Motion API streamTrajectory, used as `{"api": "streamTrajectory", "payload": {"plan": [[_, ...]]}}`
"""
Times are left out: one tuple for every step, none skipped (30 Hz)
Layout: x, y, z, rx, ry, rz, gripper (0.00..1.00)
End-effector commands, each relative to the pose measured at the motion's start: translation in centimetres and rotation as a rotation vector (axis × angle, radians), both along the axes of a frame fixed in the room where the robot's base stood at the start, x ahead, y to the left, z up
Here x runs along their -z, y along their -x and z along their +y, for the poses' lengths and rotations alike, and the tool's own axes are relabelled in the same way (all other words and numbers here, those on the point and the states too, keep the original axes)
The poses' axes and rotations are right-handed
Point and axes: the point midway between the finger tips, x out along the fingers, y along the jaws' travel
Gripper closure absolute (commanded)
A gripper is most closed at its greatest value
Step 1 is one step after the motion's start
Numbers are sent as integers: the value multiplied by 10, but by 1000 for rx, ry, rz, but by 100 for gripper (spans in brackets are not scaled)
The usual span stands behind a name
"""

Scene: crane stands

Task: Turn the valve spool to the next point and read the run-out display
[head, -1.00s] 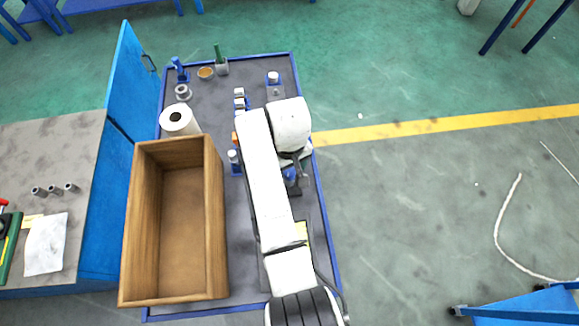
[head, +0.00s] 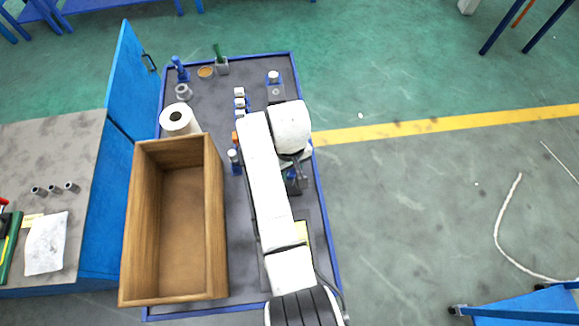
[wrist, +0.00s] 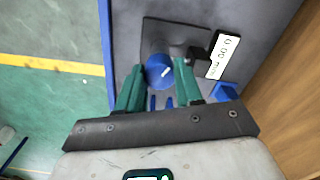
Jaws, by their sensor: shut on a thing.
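The valve spool's blue round end (wrist: 153,75) shows in the wrist view, with a short white mark on its face. It stands over a dark square plate (wrist: 200,36). My gripper (wrist: 159,71) has its green fingers on both sides of the blue end and is shut on it. The run-out display (wrist: 226,56) is a white panel beside the spool, to the right, turned on its side. Its figures look like 0.00, but they are small and I cannot be sure of each digit. In the head view my arm hides most of the spool and display.
A wooden crate (head: 216,225) stands on the bench left of my arm, with a white paper roll (head: 180,119) behind it. Small blue and white parts (head: 240,103) stand close to the arm's left.

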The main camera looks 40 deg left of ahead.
Motion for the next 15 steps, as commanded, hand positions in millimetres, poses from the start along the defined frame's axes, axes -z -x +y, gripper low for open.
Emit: {"api": "streamTrajectory", "payload": {"plan": [[0,0,0,0,0,0,95],[0,0,0,0,0,0,95],[0,0,0,1,0,0,95],[0,0,0,2,0,0,95],[0,0,0,5,0,0,95],[0,0,0,10,0,0,95],[0,0,0,15,0,0,95],[0,0,0,22,0,0,95],[0,0,0,32,0,0,95],[0,0,0,42,0,0,95],[-1,0,0,54,0,0,95],[-1,0,0,72,0,0,95],[-1,0,0,89,1,0,95],[-1,0,0,106,1,0,95],[-1,0,0,132,1,0,95]]}}
